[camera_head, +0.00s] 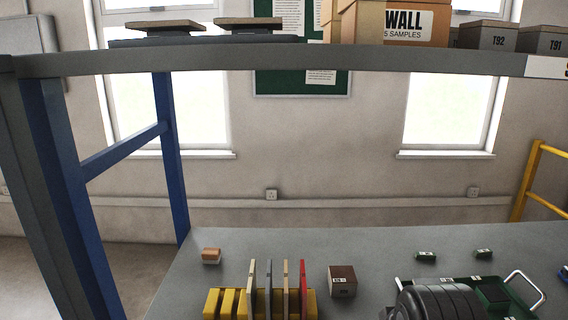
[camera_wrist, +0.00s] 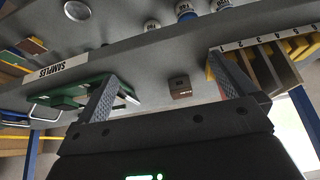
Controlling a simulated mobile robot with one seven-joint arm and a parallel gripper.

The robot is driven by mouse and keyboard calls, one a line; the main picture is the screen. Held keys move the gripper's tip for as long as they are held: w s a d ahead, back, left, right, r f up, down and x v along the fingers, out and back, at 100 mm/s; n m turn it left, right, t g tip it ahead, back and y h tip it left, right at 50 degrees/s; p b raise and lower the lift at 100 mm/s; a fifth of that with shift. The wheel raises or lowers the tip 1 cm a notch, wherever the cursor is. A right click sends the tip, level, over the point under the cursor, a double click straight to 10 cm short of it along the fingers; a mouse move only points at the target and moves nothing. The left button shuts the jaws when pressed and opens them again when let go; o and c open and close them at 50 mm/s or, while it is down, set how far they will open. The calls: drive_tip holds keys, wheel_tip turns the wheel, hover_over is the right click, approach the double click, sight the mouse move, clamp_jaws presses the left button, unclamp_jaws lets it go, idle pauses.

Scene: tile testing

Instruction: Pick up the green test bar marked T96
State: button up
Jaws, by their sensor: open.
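A dark red-brown block (camera_wrist: 180,89) shows between and beyond the fingers. I cannot make out the two loose green bars in the wrist view.
A green tray (camera_head: 523,304) with a metal handle is at the table's right front. A yellow rack (camera_head: 228,302) holds upright tiles. A grey shelf (camera_head: 300,60) spans above. The table's back middle is clear.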

drive_tip(key=shift+s+a+f, duration=0.1)
drive_tip(key=shift+s+f, duration=0.2)
drive_tip(key=c, duration=0.5)
drive_tip(key=shift+w+r, duration=0.1)
drive_tip(key=w+d+r, duration=0.4)
drive_tip(key=w, duration=0.5)
drive_tip(key=m+g, duration=0.1)
approach(426, 254)
drive_tip(key=shift+h, duration=0.3)
drive_tip(key=shift+a+x, duration=0.2)
drive_tip(key=shift+x, duration=3.85)
